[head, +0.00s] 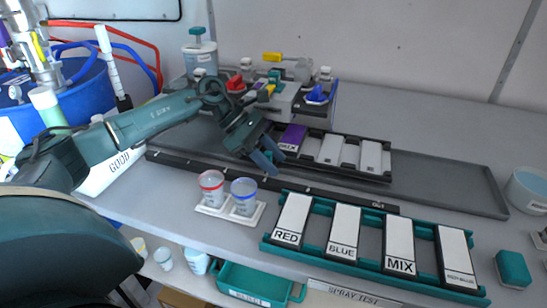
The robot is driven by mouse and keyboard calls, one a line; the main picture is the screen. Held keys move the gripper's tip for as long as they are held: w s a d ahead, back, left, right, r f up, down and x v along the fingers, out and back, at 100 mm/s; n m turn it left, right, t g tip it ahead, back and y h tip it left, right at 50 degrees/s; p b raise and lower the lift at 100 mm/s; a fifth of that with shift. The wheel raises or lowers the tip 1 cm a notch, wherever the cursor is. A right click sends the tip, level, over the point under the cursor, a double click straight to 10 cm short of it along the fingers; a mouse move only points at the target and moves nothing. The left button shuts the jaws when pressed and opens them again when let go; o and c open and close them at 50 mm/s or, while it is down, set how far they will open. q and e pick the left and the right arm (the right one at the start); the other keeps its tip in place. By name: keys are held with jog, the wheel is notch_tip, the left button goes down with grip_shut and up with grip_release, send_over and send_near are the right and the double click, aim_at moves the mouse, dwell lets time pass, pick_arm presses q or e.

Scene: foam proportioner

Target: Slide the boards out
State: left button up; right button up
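A teal rack (372,261) at the front right holds white boards side by side: the RED board (294,215), the BLUE board (344,228), the MIX board (399,243) and a fourth with small lettering (456,254). Behind it, a dark rack (350,171) holds a purple-topped board (293,137) and two white boards (331,149) (371,157). My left gripper (268,160) points down just left of the purple-topped board. Its two fingers look apart with nothing between them; contact with the rack cannot be told. My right gripper is not in view.
A black rail (350,200) lies between the racks. Two cups, red (212,187) and blue (244,195), stand in a white holder left of the teal rack. Valves (285,95) stand behind my gripper. A dark tray (450,184) has bare room at right.

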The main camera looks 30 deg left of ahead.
pick_arm(q)
jog(key=shift+d+f, duration=0.25)
jog(key=shift+c, duration=0.2)
jog(key=shift+w, duration=0.1)
grip_shut()
